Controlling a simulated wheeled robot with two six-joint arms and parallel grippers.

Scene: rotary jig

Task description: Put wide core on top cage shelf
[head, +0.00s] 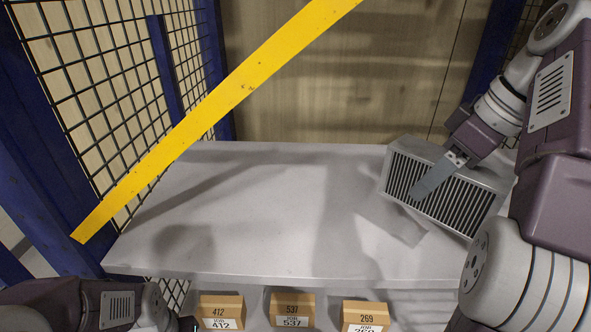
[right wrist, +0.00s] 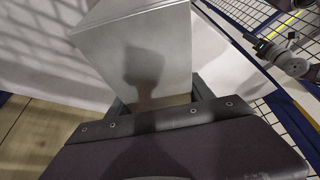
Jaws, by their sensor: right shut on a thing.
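The wide core (head: 449,197) is a grey metal block with a dark finned face, at the right end of the top cage shelf (head: 270,215). My right gripper (head: 432,180) is shut on it, with one finger lying across the finned face. The core is tilted in the head view, and a shadow falls on the shelf to its left; I cannot tell whether it touches the shelf. In the right wrist view the core's plain side (right wrist: 140,55) fills the space between the fingers (right wrist: 163,98). My left arm shows at the lower left, but its gripper is not visible.
A yellow bar (head: 220,100) slants across the upper left, in front of the mesh wall (head: 90,90). Blue posts stand at both sides. Cardboard boxes labelled 412 (head: 221,310), 537 (head: 292,308) and 269 (head: 366,316) sit below the shelf's front edge. The shelf's middle and left are bare.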

